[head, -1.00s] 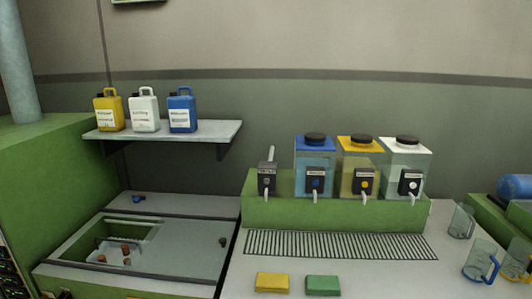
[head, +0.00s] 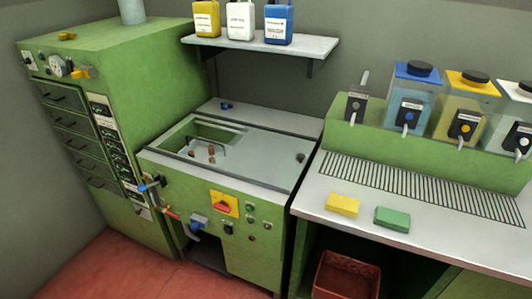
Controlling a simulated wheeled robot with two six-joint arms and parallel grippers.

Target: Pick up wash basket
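No object is plainly marked as the wash basket. A green machine (head: 262,208) with a grey top has an open hatch (head: 205,133) at its left, and a few small brown corks (head: 211,150) show inside; whether a basket holds them is too small to tell. A dark red crate (head: 345,277) stands low under the counter, cut off by the bottom edge. Neither of my grippers is in the head view.
A green cabinet (head: 120,75) stands at the left. Yellow and green sponges (head: 342,204) (head: 392,219) lie on the counter (head: 440,225) near dispensers (head: 408,100). Jugs stand on a shelf (head: 262,44). Red floor (head: 125,270) is open at the lower left.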

